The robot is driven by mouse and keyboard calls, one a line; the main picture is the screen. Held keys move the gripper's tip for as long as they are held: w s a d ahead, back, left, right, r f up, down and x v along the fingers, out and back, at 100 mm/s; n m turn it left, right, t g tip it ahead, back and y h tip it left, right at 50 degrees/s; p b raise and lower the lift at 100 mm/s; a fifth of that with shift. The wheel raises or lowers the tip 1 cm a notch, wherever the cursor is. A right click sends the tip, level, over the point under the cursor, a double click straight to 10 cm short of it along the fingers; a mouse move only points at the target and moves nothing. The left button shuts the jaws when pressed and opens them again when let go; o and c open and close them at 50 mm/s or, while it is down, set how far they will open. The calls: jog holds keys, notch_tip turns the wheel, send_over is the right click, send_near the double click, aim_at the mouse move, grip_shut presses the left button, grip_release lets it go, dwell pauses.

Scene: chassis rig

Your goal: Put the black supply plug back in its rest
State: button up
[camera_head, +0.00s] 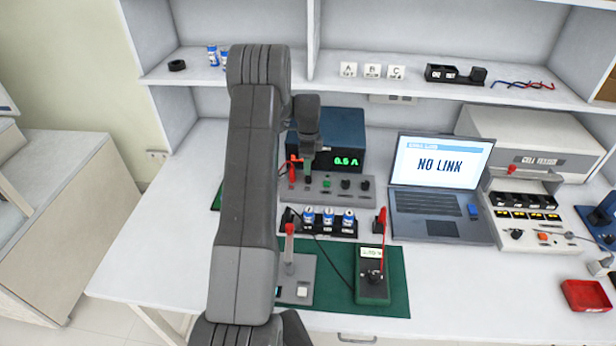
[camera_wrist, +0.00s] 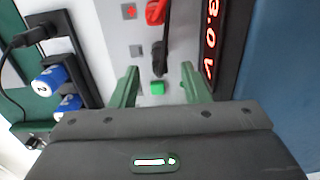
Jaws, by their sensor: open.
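My gripper (camera_head: 308,179) is at the front panel of the blue supply (camera_head: 345,138). In the wrist view its two green fingers are apart, with a gap between the tips (camera_wrist: 160,83). A black plug-like piece (camera_wrist: 160,56) stands on the grey panel just beyond the gap, beside a red plug (camera_wrist: 155,12). A green button (camera_wrist: 157,88) shows between the fingers. No contact with the black piece is visible. I cannot tell which part is its rest. Another black plug (camera_wrist: 36,36) with a cable sits at the end of the black cell rack (camera_wrist: 62,20).
Blue cells (camera_head: 328,216) stand in the rack below the supply. A green meter (camera_head: 373,288) and a red-handled lever (camera_head: 289,245) are on the green mat (camera_head: 398,270). The laptop (camera_head: 438,185) is at the right. Bare tabletop lies right of the mat.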

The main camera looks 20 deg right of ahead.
notch_tip(320, 180, down, 4)
jog(key=shift+r+b, duration=0.1)
jog(key=shift+b, duration=0.35)
grip_shut()
jog(key=shift+r, duration=0.1)
